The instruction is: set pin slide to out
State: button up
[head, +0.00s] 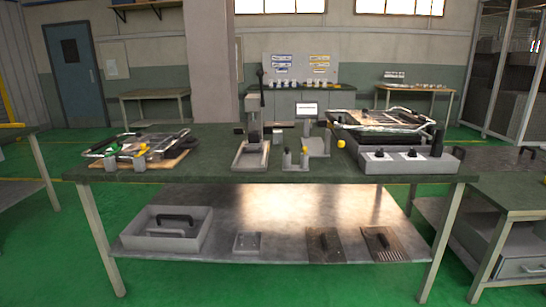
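No part is plainly marked as the pin slide, and I cannot tell its position. In the head view, a small grey fixture (296,158) with upright posts stands at the front middle of the green-topped workbench (225,174). A yellow knob (341,144) shows to its right, near the grey control box. On the left, a frame assembly (150,150) with bent metal bars and yellow-tipped parts rests on a wooden board. A press (253,125) with a black lever stands left of the fixture. My gripper is not in view.
A grey control box (405,161) with several knobs sits at the right front, with a metal-framed unit (385,120) behind it. The lower shelf (280,215) holds a grey bin (170,230) and several flat parts. Green floor is clear in front.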

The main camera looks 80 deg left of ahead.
aim_at(248, 148)
jog(key=u, duration=2.4)
jog(key=i, duration=0.5)
jog(key=u, duration=0.9)
jog(key=i, duration=1)
jog(key=z, duration=0.1)
